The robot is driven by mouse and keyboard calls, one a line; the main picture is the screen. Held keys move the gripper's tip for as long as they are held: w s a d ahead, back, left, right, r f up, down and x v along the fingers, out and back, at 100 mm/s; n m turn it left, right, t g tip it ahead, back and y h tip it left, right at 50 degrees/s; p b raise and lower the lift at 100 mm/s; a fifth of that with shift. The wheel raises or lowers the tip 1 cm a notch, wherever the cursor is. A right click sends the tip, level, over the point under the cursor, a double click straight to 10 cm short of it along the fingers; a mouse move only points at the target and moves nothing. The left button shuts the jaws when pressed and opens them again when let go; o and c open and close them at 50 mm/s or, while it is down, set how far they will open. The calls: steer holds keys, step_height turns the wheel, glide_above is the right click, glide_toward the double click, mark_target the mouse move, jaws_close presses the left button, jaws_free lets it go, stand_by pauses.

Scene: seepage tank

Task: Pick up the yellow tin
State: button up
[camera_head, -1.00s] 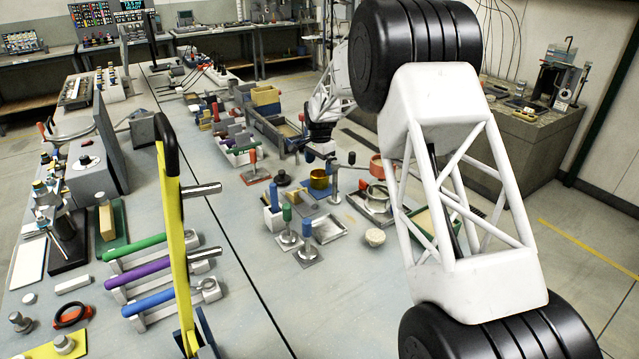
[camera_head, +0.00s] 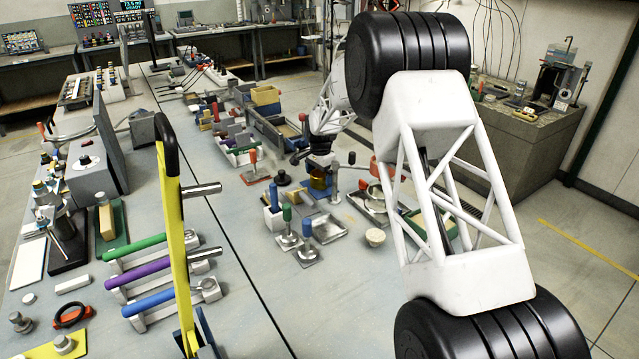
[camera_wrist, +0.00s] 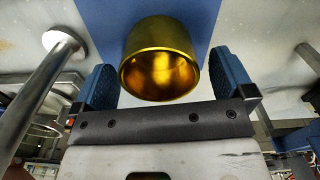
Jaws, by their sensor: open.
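The yellow tin (camera_wrist: 160,57) is a shiny gold open cylinder. In the wrist view it lies between the two blue fingers of my gripper (camera_wrist: 165,85), with a visible gap on each side. The fingers are open and I see no contact with the tin. In the head view the tin (camera_head: 319,186) shows partly, directly below my gripper (camera_head: 319,165), whose fingers are hard to make out there. A blue surface (camera_wrist: 205,15) lies beyond the tin in the wrist view.
A metal post (camera_head: 334,182) stands close to the right of the tin in the head view; a metal rod (camera_wrist: 40,88) rises at left in the wrist view. Blue-handled and green-handled stamps (camera_head: 307,240) stand in front. The table's front middle is clear.

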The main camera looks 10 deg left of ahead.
mark_target(321, 177)
steer(key=c, duration=1)
step_height(321, 177, up, 10)
stand_by(0.3)
stand_by(0.5)
